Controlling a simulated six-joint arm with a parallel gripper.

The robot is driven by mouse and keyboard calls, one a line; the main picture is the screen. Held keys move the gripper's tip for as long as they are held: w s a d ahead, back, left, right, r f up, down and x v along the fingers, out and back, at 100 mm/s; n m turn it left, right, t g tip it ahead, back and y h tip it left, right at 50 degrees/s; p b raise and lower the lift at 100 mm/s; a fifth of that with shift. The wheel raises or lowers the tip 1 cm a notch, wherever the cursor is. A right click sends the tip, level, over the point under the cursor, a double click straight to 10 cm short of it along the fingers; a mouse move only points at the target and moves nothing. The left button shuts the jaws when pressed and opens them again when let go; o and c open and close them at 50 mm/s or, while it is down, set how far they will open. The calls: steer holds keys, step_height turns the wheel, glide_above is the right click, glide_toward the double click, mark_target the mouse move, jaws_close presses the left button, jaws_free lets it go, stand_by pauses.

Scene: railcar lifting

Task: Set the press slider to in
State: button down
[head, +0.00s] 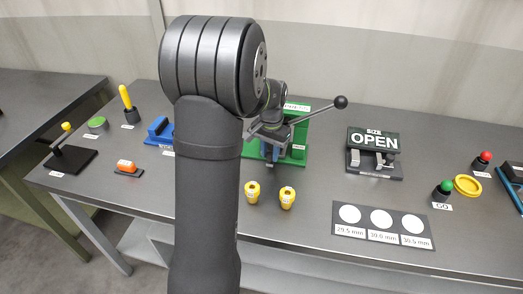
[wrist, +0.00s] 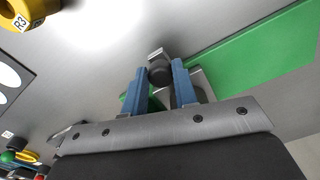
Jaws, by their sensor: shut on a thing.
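The green press (head: 299,137) stands behind my arm in the head view, with a lever ending in a black ball (head: 340,102) up to the right. Its green base also shows in the wrist view (wrist: 255,50). My gripper (head: 270,154) is low at the front of the press, partly hidden by my arm. In the wrist view its blue fingers (wrist: 160,82) are closed around a small dark knob (wrist: 159,71) at the press, seemingly the slider knob. The slider's own position is largely hidden.
Two yellow pieces (head: 252,192) (head: 287,197) stand in front of the press. Red and green buttons (head: 444,190) and a yellow ring (head: 467,185) are further right.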

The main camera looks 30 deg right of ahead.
steer(key=shift+s+d, duration=0.15)
steer(key=shift+d, duration=0.05)
steer(key=c, duration=1.1)
jaws_free()
steer(key=shift+c, duration=0.2)
steer(key=shift+r, duration=0.15)
step_height(320, 180, up, 17)
